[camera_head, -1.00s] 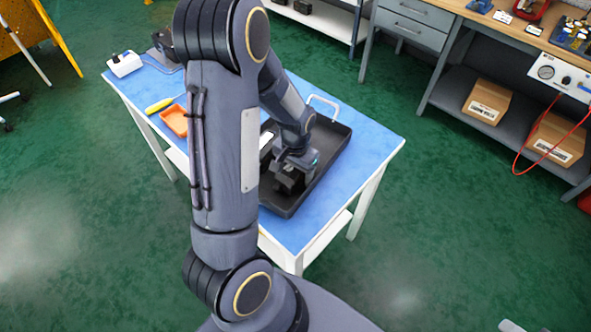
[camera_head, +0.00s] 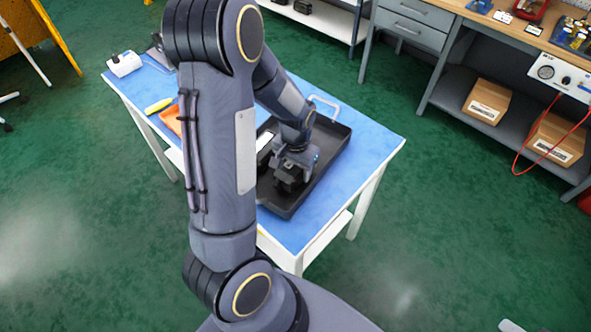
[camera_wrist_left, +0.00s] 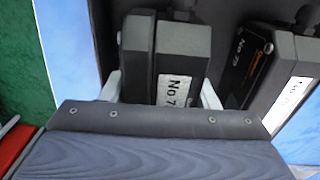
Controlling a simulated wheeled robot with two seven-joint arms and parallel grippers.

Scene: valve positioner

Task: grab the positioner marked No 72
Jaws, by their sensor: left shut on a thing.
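My left gripper (camera_head: 289,180) reaches down into the black tray (camera_head: 334,152) on the blue table. In the left wrist view its two light fingers (camera_wrist_left: 160,88) stand on either side of a dark grey positioner (camera_wrist_left: 181,48) and are shut on it. This positioner carries a white label reading "No 7" and a last digit that is cut off by the gripper body. A second dark positioner (camera_wrist_left: 272,58) with a white label sits to the right, apart from the fingers; its marking is tilted and hard to read. I cannot tell whether the held positioner touches the tray floor. My right gripper is not in view.
The blue table (camera_head: 369,149) also holds an orange tray (camera_head: 172,119), a yellow-handled tool (camera_head: 158,105) and a white device (camera_head: 125,64) at its left end. A workbench with boxes (camera_head: 487,101) stands at the back right. Green floor is clear around the table.

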